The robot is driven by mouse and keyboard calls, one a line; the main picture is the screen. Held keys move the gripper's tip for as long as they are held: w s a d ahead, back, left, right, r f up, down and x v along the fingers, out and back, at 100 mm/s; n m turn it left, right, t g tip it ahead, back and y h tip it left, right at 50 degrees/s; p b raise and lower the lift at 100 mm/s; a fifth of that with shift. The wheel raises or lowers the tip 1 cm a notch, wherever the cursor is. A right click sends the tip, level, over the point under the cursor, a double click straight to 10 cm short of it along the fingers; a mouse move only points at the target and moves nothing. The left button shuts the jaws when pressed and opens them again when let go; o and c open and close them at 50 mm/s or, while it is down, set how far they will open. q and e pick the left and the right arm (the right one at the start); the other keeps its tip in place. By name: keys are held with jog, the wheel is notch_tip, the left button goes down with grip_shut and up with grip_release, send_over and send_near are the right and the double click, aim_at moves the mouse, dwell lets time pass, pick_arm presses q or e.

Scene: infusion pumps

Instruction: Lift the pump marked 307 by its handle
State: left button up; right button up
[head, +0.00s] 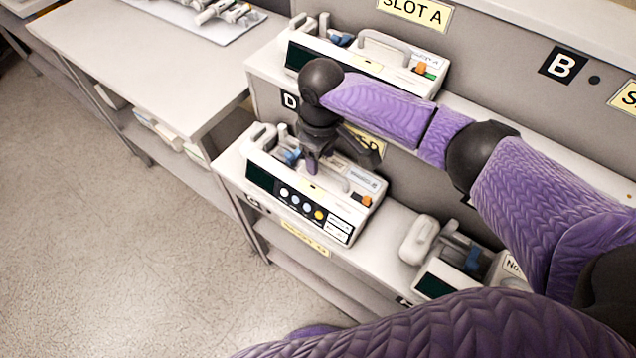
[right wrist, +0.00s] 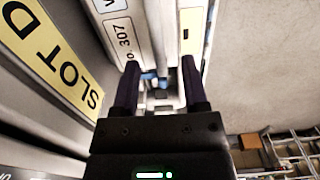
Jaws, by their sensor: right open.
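The pump marked 307 (head: 300,205) is a white box with a dark screen and a row of round buttons, standing upright on the lower shelf. Its "No. 307" label shows in the right wrist view (right wrist: 122,38). My right gripper (head: 335,160) is over the top of this pump, pointing down. In the right wrist view my right gripper (right wrist: 160,88) is open, with one dark finger on each side of a pale bar that looks like the handle (right wrist: 162,40). I cannot tell whether the fingers touch it. My arm and gripper partly hide the handle in the head view. My left gripper is out of view.
Another pump (head: 405,72) with a grey handle stands on the upper shelf under the SLOT A sign (head: 415,12). A third pump (head: 435,280) stands at the lower right.

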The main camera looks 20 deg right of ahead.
aim_at(320, 164)
notch_tip(320, 164, down, 3)
jog(key=shift+r+b, duration=0.15)
jog(key=shift+b, duration=0.15)
jog(key=shift+f, duration=0.35)
jog(key=c, duration=0.8)
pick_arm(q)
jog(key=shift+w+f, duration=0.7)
pick_arm(e)
grip_shut()
jog(key=shift+w, duration=0.15)
